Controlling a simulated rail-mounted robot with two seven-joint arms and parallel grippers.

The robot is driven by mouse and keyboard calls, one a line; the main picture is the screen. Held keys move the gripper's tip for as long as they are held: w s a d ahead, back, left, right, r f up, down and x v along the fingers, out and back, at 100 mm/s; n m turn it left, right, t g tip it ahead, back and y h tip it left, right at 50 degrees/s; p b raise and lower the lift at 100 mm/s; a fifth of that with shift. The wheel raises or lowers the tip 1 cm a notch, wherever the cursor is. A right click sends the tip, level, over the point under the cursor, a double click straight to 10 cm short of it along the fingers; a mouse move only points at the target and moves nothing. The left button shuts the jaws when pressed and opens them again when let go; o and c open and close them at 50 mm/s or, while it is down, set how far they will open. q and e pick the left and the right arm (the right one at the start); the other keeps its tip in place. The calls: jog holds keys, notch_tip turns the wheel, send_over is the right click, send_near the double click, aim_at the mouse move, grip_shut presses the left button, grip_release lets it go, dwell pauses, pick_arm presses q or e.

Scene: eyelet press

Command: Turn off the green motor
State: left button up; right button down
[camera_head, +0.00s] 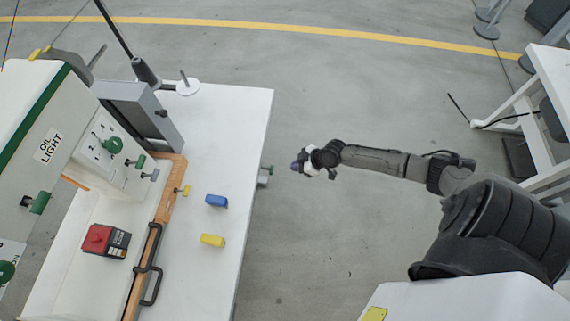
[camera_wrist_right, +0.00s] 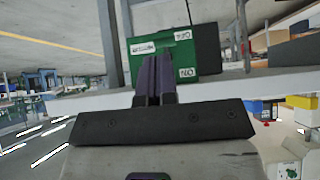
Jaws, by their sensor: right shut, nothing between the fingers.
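A green switch box (camera_wrist_right: 203,54) with small white labels, one reading ON, fills the upper middle of the right wrist view. In the head view a small grey and green fixture (camera_head: 265,175) sticks out from the table's right edge; this appears to be the same box. My right gripper (camera_head: 296,166) is just right of that fixture, apart from it in the head view. Its dark purple fingers (camera_wrist_right: 154,75) are shut and empty and hide the middle of the green box's face. I cannot tell whether they touch it. My left gripper is not in view.
The white table (camera_head: 245,120) holds a blue block (camera_head: 216,201), a yellow block (camera_head: 212,240) and the press (camera_head: 70,125) with green knobs. A red and black box (camera_head: 105,241) sits at lower left. Open grey floor lies right of the table. A white bench (camera_head: 552,72) stands far right.

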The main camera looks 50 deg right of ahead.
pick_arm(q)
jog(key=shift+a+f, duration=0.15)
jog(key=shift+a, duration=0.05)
pick_arm(e)
jog(key=s+d, duration=0.2)
jog(key=s, duration=0.1)
jog(key=s+r, duration=0.1)
jog(key=shift+s+d+r, duration=0.1)
jog(key=shift+s+d, duration=0.25)
jog(key=shift+d, duration=0.05)
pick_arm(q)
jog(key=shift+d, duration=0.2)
